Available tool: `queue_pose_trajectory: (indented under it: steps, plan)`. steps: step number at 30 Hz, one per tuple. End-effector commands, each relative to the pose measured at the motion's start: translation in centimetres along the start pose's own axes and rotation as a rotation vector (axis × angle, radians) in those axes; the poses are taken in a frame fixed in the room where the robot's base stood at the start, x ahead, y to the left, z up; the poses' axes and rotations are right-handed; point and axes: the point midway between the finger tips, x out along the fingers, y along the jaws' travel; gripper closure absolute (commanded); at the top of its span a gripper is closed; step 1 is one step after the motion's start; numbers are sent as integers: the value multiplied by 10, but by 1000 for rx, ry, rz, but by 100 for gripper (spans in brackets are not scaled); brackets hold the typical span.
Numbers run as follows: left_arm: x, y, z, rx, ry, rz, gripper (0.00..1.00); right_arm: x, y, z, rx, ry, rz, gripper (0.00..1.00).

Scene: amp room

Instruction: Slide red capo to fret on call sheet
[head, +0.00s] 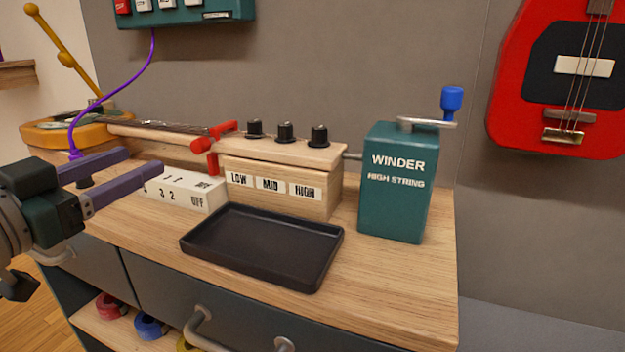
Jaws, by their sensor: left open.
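The red capo (213,138) sits at the right end of the guitar neck (158,130), next to the wooden control box. Its lower part hangs down in front of the neck. The neck runs left to an orange-yellow guitar body (62,132). My left gripper (145,160) is open and empty, with its purple fingers apart. It is left of and nearer than the capo, not touching it. I cannot make out a call sheet. My right gripper is not in view.
A wooden box (335,195) with black knobs reads LOW, MID, HIGH. A white numbered block (186,190) and black tray (262,245) lie in front. A teal winder (395,185) stands right. A purple cable (112,75) hangs near my gripper. The bench's right front corner is clear.

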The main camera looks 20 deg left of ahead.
Motion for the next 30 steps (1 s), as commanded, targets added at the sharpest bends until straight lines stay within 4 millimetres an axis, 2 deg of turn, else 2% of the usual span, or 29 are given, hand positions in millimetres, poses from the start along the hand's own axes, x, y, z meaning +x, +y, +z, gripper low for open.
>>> queue_pose_trajectory:
  steps: [1,8,21,30]
  plan:
    - [1,2,14,3,9,11,41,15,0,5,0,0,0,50]
    - [10,3,13,3,23,29,41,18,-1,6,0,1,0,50]
    - [78,5,12,5,22,26,41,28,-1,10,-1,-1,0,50]
    - [100,6,12,3,19,27,41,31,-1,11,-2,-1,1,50]
